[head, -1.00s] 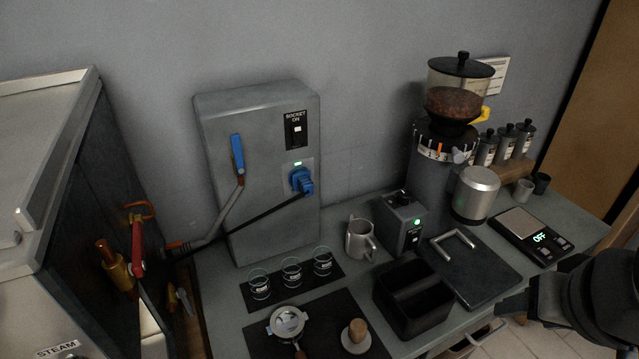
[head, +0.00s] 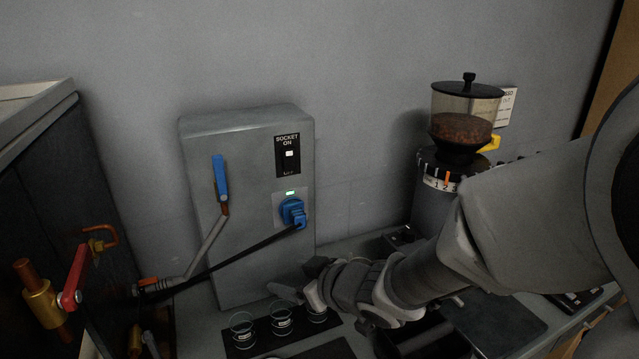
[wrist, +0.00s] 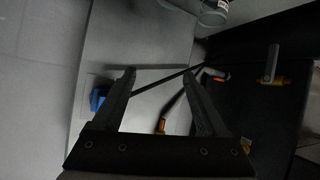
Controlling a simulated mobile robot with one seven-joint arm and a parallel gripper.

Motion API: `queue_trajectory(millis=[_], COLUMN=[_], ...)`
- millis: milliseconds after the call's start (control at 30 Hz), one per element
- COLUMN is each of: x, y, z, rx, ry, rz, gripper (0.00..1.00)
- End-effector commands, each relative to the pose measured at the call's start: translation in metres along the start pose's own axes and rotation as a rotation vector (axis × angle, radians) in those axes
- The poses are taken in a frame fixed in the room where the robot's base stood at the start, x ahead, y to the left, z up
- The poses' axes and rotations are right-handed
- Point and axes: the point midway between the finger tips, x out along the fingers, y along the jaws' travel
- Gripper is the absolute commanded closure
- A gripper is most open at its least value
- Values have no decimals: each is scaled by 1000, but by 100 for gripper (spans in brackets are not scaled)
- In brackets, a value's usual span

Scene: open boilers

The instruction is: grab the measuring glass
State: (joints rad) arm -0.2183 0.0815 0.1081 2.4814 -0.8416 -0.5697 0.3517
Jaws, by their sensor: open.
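Three small clear measuring glasses with printed labels stand in a row on a black strip mat in the head view: left glass (head: 242,330), middle glass (head: 281,318), right glass (head: 317,312). My gripper (head: 290,291) is open and empty, just above and behind the middle and right glasses in this view. The arm partly covers the right glass. In the wrist view, my gripper (wrist: 158,76) has its two fingers apart with nothing between them. Part of a glass (wrist: 214,13) shows at the top edge, beyond the fingertips; which one I cannot tell.
The grey socket box (head: 245,200) with a blue lever (head: 220,178), blue plug (head: 293,212) and black cable stands close behind the glasses. The boiler's red-handled valve (head: 73,275) is at left. A grinder (head: 462,125) stands at right. My arm hides much of the counter.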

Motion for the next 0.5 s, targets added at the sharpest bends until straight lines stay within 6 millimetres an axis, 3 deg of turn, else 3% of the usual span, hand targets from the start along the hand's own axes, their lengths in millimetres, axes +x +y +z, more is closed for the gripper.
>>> queue_trajectory(millis=[100, 200, 333, 500], x=[20, 26, 33, 50], y=[-37, -55, -66, -70], z=[9, 10, 18, 48], rx=[-3, 0, 5, 6], ry=[50, 78, 93, 91], rz=[-137, -206, -242, -244], gripper=[25, 25, 25, 25])
